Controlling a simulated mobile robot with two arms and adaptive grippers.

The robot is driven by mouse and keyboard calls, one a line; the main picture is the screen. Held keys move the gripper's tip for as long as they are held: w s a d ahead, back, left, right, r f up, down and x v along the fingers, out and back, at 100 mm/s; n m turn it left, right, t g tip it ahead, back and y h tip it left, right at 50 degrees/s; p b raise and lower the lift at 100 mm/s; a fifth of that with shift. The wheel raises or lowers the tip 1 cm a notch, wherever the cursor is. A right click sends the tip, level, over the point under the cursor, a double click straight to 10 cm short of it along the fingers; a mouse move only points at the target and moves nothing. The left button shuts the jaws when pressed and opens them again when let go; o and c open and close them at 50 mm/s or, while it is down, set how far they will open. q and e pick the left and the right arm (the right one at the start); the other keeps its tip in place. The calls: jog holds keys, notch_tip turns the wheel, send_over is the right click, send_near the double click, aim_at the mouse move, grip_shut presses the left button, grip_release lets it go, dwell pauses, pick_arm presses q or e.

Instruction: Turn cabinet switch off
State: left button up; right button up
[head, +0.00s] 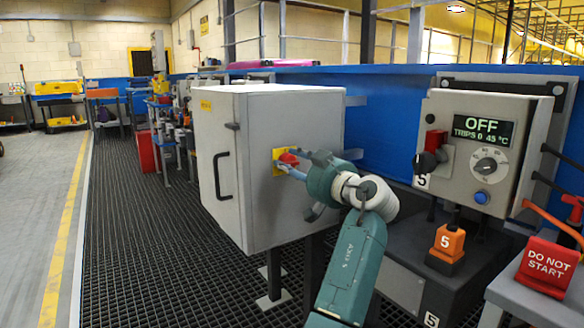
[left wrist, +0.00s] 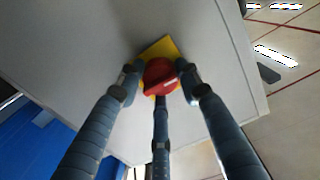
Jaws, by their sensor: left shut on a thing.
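The grey cabinet (head: 265,200) stands left of centre in the head view, its door with a black handle shut. On its right-hand side face sits a red rotary switch (head: 289,159) on a yellow plate (head: 278,170). My left gripper (head: 292,166) is at the switch with its fingers closed around the red knob. In the left wrist view the three-fingered left gripper (left wrist: 161,82) grips the red switch (left wrist: 158,70), with the yellow plate (left wrist: 161,46) behind it. The fingers partly hide the knob, and I cannot tell which setting it points to. My right gripper is not in view.
A control box (head: 482,150) on the right reads OFF, TRIPS 0, 45 °C, with a dial and blue button. Below it are an orange block marked 5 (head: 448,242) and a red DO NOT START sign (head: 547,268). Dark grating floor (head: 150,250) lies open on the left.

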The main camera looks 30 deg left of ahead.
pick_arm(q)
jog(key=shift+n, duration=0.5)
jog(key=o, duration=1.1)
jog(key=shift+a, duration=0.1)
jog(key=shift+o, duration=0.2)
jog(key=v, duration=1.2)
